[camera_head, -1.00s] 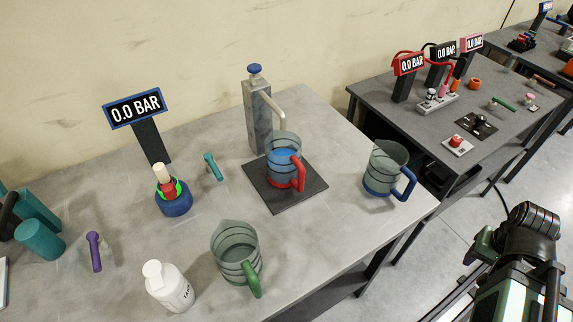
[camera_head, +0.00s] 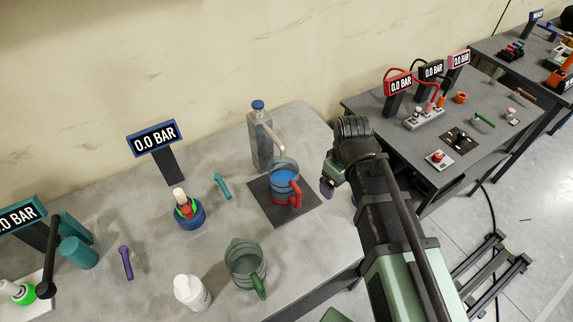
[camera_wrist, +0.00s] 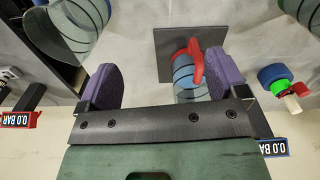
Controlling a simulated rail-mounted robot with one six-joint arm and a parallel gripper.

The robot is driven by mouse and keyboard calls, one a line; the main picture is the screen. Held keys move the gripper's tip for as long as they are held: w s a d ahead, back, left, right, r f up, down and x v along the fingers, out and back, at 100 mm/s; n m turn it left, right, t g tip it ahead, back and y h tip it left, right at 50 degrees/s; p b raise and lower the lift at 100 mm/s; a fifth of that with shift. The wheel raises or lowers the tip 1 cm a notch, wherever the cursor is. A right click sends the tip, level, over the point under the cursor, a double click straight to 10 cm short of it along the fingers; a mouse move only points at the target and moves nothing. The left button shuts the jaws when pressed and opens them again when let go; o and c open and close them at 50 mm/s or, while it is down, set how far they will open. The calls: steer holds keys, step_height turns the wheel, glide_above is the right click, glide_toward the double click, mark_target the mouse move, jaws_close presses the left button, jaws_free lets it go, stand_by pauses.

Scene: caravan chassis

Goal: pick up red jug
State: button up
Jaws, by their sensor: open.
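The red jug (camera_head: 284,177), clear with a red base and handle and blue liquid inside, stands upright on a dark square mat (camera_head: 268,206) under the spout of a metal dispenser (camera_head: 260,141). My gripper (camera_head: 327,187) is just right of it in the head view, apart from it, and partly hidden by my arm. In the wrist view my gripper (camera_wrist: 164,78) has its purple fingers spread wide and empty. The red jug's handle (camera_wrist: 197,66) shows beyond them, nearer the right finger.
A green-handled jug (camera_head: 245,262) and a white bottle (camera_head: 191,293) stand at the table's front. A blue-based device (camera_head: 188,214) and a teal handle (camera_head: 222,186) lie left of the mat. Another clear jug (camera_wrist: 82,25) stands at upper left in the wrist view.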

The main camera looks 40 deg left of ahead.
mark_target(295, 185)
steer(key=s+a+r+n+p, duration=0.1)
steer(key=s+a+r+n, duration=0.1)
steer(key=a+n, duration=0.35)
steer(key=s+a+r+n+p, duration=0.1)
steer(key=s+a+r+n, duration=0.1)
steer(key=a+n, duration=0.3)
steer(key=f+n+b, duration=0.2)
steer(key=f+b, duration=0.3)
steer(key=w+a+f+n+b, duration=0.1)
steer(key=f+n+b, duration=0.1)
steer(key=f+b, duration=0.4)
steer(key=f+n+b, duration=0.2)
steer(key=f+b, duration=0.3)
steer(key=b, duration=0.1)
steer(key=shift+w+a+f, duration=0.2)
steer(key=shift+w+a, duration=0.05)
steer(key=shift+r, duration=0.25)
steer(key=shift+p, duration=0.3)
steer(key=shift+c, duration=0.5)
steer(key=c, duration=1.5)
steer(key=shift+o, duration=0.2)
steer(key=shift+r, duration=0.1)
